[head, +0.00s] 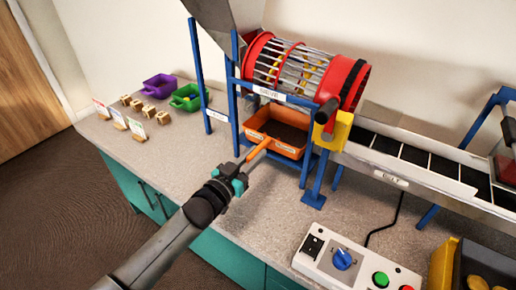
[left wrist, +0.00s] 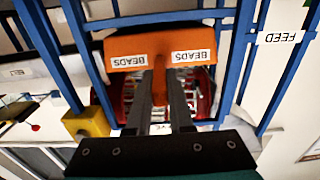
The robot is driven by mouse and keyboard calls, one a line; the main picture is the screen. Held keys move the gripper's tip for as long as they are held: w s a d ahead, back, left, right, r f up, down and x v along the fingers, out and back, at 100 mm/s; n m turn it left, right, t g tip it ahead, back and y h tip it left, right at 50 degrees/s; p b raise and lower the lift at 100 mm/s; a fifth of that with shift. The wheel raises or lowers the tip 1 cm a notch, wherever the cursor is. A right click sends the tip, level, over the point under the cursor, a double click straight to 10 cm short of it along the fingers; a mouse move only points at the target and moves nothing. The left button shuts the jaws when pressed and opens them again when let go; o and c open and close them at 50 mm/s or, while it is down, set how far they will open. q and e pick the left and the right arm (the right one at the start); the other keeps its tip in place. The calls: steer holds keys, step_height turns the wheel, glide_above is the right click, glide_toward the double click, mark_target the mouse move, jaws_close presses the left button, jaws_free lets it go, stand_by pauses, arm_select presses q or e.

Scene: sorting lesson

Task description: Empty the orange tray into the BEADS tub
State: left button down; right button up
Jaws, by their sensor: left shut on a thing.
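The orange tray (head: 299,154) sits under the barred drum, inside the blue frame, in the head view. Its inside is dark and I cannot tell what lies in it. In the left wrist view the tray's front (left wrist: 125,47) carries two upside-down BEADS labels. My left gripper (head: 246,160) is shut on the tray's orange handle; its fingers (left wrist: 161,78) also show on either side of the handle in the left wrist view. A purple tub (head: 160,88) and a green tub (head: 186,99) stand at the back left; no BEADS label is readable on either. My right gripper is not in view.
The red-ended drum (head: 350,80) and blue posts (head: 233,105) close in above and around the tray. Small wooden blocks and card stands (head: 137,129) are at the left. A conveyor (head: 420,160), control box (head: 350,262) and yellow bin (head: 443,265) are at the right.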

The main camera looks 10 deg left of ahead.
arm_select(q)
steer(key=shift+p+v, duration=0.55)
steer(key=shift+v, duration=0.55)
steer(key=p+v, duration=0.6)
steer(key=v, duration=0.9)
steer(key=shift+s+a, duration=0.15)
steer(key=shift+s, duration=0.2)
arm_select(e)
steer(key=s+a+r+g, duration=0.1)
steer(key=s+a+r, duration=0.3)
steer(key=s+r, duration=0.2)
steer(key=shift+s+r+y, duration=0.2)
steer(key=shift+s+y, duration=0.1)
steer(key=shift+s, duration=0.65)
arm_select(q)
steer(key=shift+r, duration=0.1)
steer(key=shift+p, duration=0.3)
step_height(320, 180, up, 6)
steer(key=p, duration=0.6)
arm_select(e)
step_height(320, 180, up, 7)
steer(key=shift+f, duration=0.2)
